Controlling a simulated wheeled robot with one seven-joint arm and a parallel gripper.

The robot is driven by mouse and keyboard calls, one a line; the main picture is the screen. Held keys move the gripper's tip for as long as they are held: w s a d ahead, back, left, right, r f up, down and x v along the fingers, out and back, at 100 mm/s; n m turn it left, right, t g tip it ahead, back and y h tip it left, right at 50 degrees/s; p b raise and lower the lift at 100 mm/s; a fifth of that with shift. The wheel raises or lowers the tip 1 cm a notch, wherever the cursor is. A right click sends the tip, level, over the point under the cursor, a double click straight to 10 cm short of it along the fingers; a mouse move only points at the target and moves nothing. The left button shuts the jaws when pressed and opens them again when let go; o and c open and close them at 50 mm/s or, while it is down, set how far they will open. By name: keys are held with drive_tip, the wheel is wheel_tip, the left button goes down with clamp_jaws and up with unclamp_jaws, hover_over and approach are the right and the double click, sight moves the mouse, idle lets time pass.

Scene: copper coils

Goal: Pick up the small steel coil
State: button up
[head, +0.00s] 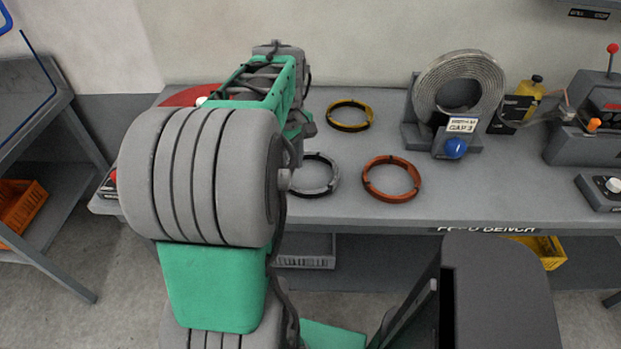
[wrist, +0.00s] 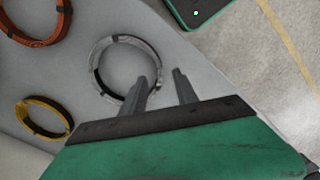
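The small steel coil (head: 318,193) is a grey ring lying flat on the bench, partly hidden behind my arm in the head view. In the wrist view the steel coil (wrist: 152,54) shows almost whole, with dark bands around it. The left finger overlaps the lower right part of the coil in the picture, and the right finger is to the right of the ring. I cannot tell the height of the fingers over the coil. In the head view my arm hides the gripper.
An orange-copper coil (head: 393,199) lies right of the steel one, and a yellow coil (head: 350,129) lies behind. A grey stand with a large coil (head: 425,85) and a blue knob (head: 456,148) stands farther right. The bench's front edge (head: 400,226) is close.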

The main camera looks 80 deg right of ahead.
sight(292, 187)
drive_tip(key=f, duration=0.7)
drive_tip(key=shift+w+d+f+p, duration=0.1)
drive_tip(key=shift+d+f+p, duration=0.1)
drive_tip(key=shift+f+p, duration=0.2)
clamp_jaws()
drive_tip(key=shift+r, duration=0.1)
idle(0.8)
